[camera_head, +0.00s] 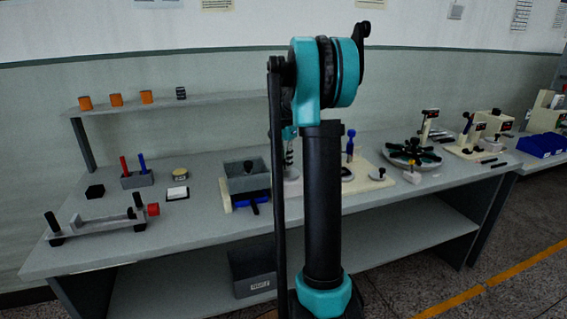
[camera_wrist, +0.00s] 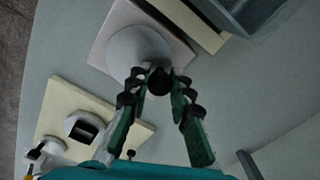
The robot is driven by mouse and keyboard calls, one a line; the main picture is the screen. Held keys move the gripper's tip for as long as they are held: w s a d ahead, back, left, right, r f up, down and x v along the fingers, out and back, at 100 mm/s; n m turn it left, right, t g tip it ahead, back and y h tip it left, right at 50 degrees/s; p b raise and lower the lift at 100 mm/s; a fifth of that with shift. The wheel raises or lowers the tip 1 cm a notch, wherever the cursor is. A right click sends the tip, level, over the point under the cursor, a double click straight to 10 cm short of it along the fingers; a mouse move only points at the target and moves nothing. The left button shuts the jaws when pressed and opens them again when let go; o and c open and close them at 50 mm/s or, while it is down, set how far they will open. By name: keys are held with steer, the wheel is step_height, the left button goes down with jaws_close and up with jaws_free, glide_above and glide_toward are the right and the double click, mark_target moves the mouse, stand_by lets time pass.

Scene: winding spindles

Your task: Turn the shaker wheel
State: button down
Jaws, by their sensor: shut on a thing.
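In the wrist view the shaker wheel looks like a pale grey round disc (camera_wrist: 137,48) over a pale square base (camera_wrist: 101,50). A dark round knob (camera_wrist: 159,82) stands at its near edge. My gripper (camera_wrist: 160,84) has its green and black fingers closed around this knob from both sides. In the head view a pale disc (camera_head: 292,174) shows beside my arm, just under the dark fingers of my gripper (camera_head: 289,158). My arm hides much of that spot there.
A grey bin (camera_head: 247,177) stands left of the wheel.

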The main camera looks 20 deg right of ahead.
steer(key=m, duration=0.1)
steer(key=d+m, duration=0.1)
steer(key=m, duration=0.1)
steer(key=shift+m, duration=0.3)
steer(key=shift+s+d+m, duration=0.1)
steer(key=shift+d+m, duration=0.15)
steer(key=shift+m, duration=0.7)
steer(key=shift+d+m, duration=0.2)
steer(key=shift+m, duration=0.75)
steer(key=c, duration=1.3)
jaws_free()
steer(key=shift+c, duration=0.2)
steer(key=shift+r, duration=0.1)
step_height(320, 180, up, 12)
